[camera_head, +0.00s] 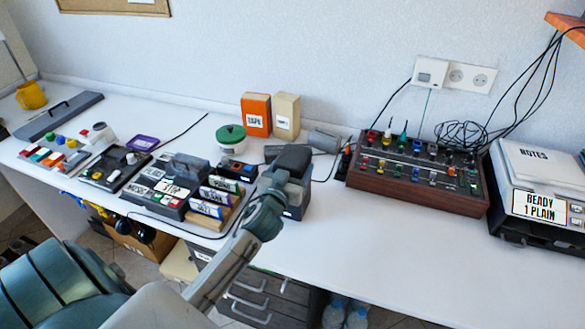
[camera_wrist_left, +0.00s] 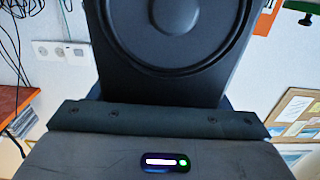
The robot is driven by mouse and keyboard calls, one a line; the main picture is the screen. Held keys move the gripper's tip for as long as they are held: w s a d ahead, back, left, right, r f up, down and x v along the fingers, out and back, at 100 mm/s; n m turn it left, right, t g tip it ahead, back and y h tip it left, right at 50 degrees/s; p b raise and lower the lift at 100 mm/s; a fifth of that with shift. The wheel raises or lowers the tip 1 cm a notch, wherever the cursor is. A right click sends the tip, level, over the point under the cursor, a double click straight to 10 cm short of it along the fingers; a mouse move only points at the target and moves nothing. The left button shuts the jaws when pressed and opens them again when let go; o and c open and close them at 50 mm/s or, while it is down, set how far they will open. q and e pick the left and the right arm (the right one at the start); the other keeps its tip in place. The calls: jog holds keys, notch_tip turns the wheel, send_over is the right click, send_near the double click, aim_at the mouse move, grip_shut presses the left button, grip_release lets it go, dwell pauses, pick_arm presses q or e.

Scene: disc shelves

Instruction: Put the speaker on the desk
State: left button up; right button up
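The speaker (camera_head: 297,206) is a dark grey box at the middle of the desk (camera_head: 400,255), partly covered by my left arm. In the left wrist view the speaker (camera_wrist_left: 180,75) is very close, with its round black cone facing the camera. My left gripper (camera_head: 291,160) is at the top of the speaker. Its dark body (camera_wrist_left: 150,118) borders the speaker in the wrist view. The fingertips are hidden, so I cannot tell whether they grip. I cannot tell if the speaker's base touches the desk. My right gripper is not in view.
A wood-sided mixer (camera_head: 415,190) stands right of the speaker, and a scale (camera_head: 540,165) further right. Left are a labelled card rack (camera_head: 212,200), a green-lidded tub (camera_head: 230,137) and two boxes, orange (camera_head: 256,115) and beige (camera_head: 286,117). The right front desk is clear.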

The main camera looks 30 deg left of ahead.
pick_arm(q)
jog(key=o, duration=0.4)
jog(key=shift+r, duration=0.1)
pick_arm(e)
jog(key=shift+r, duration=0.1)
pick_arm(q)
jog(key=shift+s+d, duration=0.1)
jog(key=shift+s, duration=0.2)
jog(key=b+v, duration=0.2)
jog(key=v, duration=0.9)
jog(key=shift+s, duration=0.2)
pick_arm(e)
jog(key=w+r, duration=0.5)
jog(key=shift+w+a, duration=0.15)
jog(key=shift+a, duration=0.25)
pick_arm(q)
jog(key=shift+d, duration=0.15)
